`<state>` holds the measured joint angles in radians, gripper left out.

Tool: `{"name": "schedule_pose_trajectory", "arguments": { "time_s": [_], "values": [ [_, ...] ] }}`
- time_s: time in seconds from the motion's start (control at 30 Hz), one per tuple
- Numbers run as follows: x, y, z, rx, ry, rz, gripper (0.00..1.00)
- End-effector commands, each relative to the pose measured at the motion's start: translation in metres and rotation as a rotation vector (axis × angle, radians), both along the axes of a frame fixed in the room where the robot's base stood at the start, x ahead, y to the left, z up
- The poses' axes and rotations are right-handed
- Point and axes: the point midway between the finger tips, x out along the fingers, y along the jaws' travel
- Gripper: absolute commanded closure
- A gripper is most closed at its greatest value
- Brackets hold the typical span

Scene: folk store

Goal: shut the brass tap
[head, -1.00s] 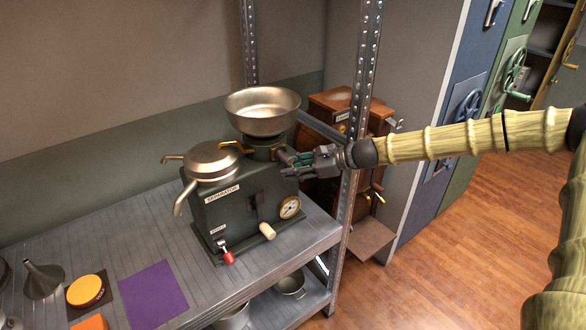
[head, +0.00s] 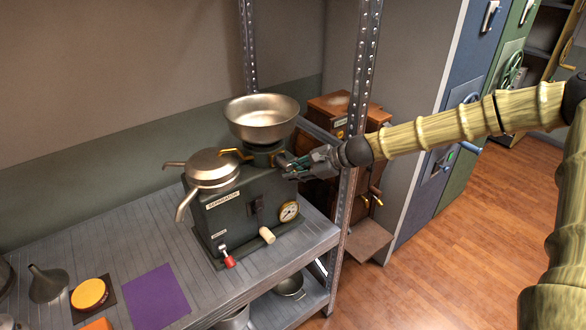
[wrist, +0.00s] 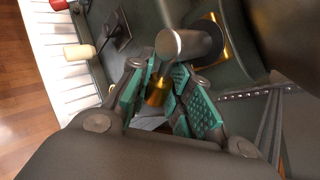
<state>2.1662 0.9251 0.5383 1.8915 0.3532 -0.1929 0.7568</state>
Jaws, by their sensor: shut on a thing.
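The dark green separator (head: 245,205) stands on the grey metal shelf with a wide steel bowl (head: 262,118) on top. A brass piece (head: 234,153) shows below the bowl's left side. My gripper (head: 284,164) is at the separator's upper right, just below the bowl. In the wrist view, its teal-padded fingers (wrist: 165,95) are closed around the brass tap's short brass part (wrist: 158,90). A grey rounded knob or stem end (wrist: 184,44) stands right above that part. The fingers and bowl hide much of the tap in the head view, so its exact angle is unclear.
A steel lidded pan with spouts (head: 212,168) sits left of the bowl. A red-tipped lever (head: 227,258), cream handle (head: 267,235) and gauge (head: 289,211) are on the separator's front. A perforated post (head: 352,150) stands close behind my wrist. A purple mat (head: 157,296) lies on the shelf.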

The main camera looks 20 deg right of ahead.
Motion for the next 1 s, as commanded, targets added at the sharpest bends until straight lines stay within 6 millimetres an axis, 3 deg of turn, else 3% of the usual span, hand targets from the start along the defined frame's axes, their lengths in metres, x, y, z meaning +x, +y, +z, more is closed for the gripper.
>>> {"name": "schedule_pose_trajectory", "arguments": {
  "time_s": [0.03, 0.6, 1.0],
  "values": [
    [0.001, 0.000, 0.008, -0.046, -0.018, 0.002, 1.00],
    [0.004, -0.011, 0.019, -0.538, -0.195, 0.002, 1.00],
    [0.005, -0.013, 0.027, -0.781, -0.283, 0.002, 1.00]
  ]
}}
